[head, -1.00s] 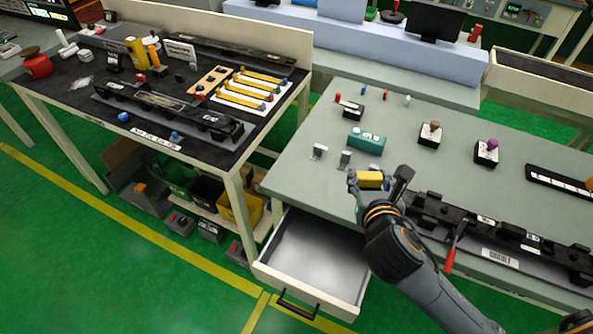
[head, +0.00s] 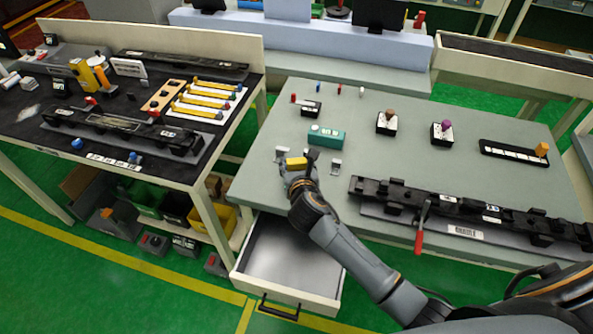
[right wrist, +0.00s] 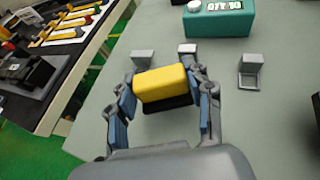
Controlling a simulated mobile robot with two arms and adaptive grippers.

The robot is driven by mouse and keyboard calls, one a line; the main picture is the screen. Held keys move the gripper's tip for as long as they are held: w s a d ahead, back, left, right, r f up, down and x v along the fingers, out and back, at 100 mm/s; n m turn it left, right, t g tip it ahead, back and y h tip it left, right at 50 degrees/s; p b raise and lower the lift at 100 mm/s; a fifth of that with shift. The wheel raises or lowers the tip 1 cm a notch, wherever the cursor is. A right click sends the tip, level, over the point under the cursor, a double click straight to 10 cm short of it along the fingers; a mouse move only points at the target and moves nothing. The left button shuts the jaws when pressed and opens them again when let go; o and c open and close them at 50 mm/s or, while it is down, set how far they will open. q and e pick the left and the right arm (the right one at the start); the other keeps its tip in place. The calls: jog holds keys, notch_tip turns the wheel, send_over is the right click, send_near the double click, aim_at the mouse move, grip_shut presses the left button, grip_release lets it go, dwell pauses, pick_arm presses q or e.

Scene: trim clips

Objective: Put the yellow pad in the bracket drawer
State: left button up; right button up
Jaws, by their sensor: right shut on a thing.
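The yellow pad (head: 296,163) is between the fingers of my right gripper (head: 297,166). In the right wrist view, the blue-lined fingers of the right gripper (right wrist: 163,95) close on both ends of the yellow pad (right wrist: 163,83). The pad is over the grey table near its front left edge; its exact height is hard to tell. The drawer (head: 290,255) under that edge is pulled open, and its visible floor looks empty. It is in front of and below the gripper. My left gripper is not in view.
Small grey brackets (head: 336,166) stand near the pad, several in the wrist view. A teal box (head: 326,135) stands behind them. A long black fixture (head: 480,212) with a red lever lies to the right. A dark workbench (head: 85,150) is on the left.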

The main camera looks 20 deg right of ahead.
jog(key=shift+f, duration=1.55)
jog(key=shift+f, duration=0.15)
jog(key=o, duration=1.1)
jog(key=shift+o, duration=0.2)
